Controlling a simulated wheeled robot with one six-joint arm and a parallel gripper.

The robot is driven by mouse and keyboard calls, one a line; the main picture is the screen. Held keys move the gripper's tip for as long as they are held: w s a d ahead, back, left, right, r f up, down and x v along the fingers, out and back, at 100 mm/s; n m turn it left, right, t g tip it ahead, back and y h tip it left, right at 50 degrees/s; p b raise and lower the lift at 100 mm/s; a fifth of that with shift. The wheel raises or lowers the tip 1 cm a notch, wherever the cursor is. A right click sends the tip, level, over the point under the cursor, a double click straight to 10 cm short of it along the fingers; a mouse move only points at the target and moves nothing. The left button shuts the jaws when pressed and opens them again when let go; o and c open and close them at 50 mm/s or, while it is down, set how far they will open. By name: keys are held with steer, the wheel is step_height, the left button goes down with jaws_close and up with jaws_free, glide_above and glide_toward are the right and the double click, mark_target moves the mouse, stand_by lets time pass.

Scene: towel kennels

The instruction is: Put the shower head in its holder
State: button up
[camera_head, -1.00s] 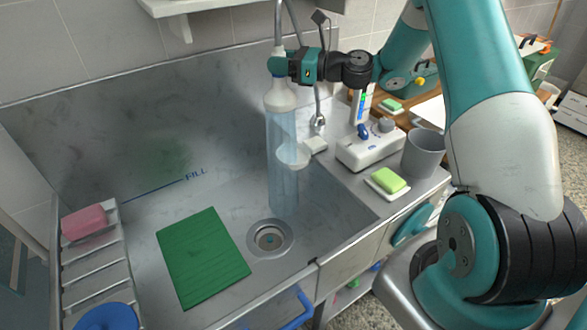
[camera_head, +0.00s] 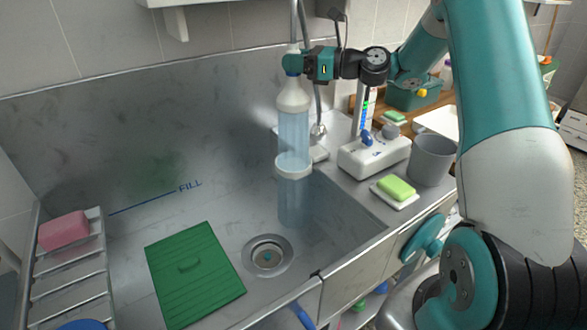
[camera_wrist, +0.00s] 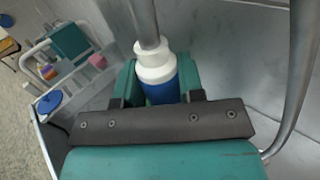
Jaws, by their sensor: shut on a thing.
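The shower head (camera_head: 293,97) is white with a blue collar and hangs upright, face down, over the sink. My gripper (camera_head: 293,64) is shut around its blue neck. The wrist view shows the blue and white neck (camera_wrist: 157,66) between my green fingers, with the metal hose rising from it. A translucent bluish column (camera_head: 293,135), looking like water, runs from the head down to the sink. A white ring-shaped holder (camera_head: 293,171) juts from the back right ledge. It lies below the head in the picture, in line with the column and apart from the head.
The steel sink has a drain (camera_head: 268,257), a green board (camera_head: 193,274) and a rack with pink soap (camera_head: 64,231) at left. A white control box (camera_head: 374,154), grey cup (camera_head: 431,160) and green soap (camera_head: 396,188) stand at right. A shelf (camera_head: 180,8) hangs above.

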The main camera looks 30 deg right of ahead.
mark_target(294, 84)
steer(key=shift+f+b, duration=2.5)
steer(key=shift+f, duration=0.25)
step_height(294, 84, down, 4)
steer(key=b, duration=0.4)
steer(key=shift+f+b, duration=1.5)
steer(key=shift+f+b, duration=1)
